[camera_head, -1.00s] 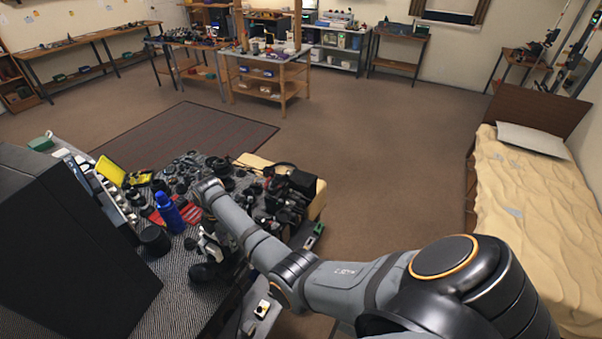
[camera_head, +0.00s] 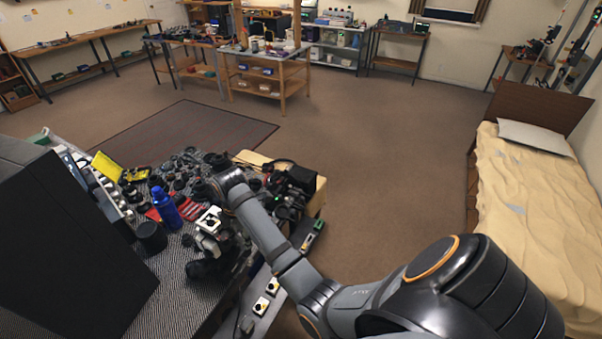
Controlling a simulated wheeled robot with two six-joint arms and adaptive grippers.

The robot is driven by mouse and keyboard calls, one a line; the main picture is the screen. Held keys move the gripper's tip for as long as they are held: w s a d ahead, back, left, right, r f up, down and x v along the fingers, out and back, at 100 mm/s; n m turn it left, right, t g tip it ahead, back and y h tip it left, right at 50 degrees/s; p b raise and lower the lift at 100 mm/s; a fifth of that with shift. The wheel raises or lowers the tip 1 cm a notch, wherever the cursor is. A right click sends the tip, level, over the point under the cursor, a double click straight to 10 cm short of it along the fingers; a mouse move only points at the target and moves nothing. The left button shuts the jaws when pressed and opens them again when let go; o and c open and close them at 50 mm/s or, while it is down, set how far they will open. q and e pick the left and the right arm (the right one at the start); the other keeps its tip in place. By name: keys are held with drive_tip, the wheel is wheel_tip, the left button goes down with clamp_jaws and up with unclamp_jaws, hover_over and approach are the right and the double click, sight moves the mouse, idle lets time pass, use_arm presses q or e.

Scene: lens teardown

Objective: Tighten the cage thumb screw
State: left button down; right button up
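My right arm comes in from the lower right and reaches over the cluttered bench. My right gripper (camera_head: 203,190) is a small dark shape at the arm's far end, among dark parts. Its fingers cannot be made out, nor whether they hold anything. A white-topped device with a dark body (camera_head: 208,221) stands just in front of it, nearer the camera. I cannot tell whether they touch. The cage thumb screw is too small or hidden to pick out. My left gripper does not show.
A blue bottle (camera_head: 165,206) and a black cylinder (camera_head: 151,237) stand left of the gripper. A large black box (camera_head: 70,255) fills the left side. Black equipment (camera_head: 292,185) crowds the bench's right end. Many small dark parts lie behind. Open floor (camera_head: 390,160) lies to the right.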

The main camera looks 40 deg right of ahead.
drive_tip(key=s+d+f+m+t, duration=0.1)
drive_tip(key=s+d+f+m, duration=0.15)
drive_tip(key=s+m, duration=0.45)
drive_tip(key=s+d+f+m+t, duration=0.1)
drive_tip(key=s+f+m, duration=0.3)
drive_tip(key=s, duration=0.6)
wheel_tip(320, 180, down, 11)
drive_tip(key=s+d+m+b, duration=0.1)
drive_tip(key=s+m+b, duration=0.1)
drive_tip(key=m+b, duration=0.2)
drive_tip(key=shift+s+f+h+b, duration=0.15)
drive_tip(key=shift+s+h+b, duration=0.15)
drive_tip(key=shift+s+b, duration=0.05)
drive_tip(key=shift+d, duration=0.1)
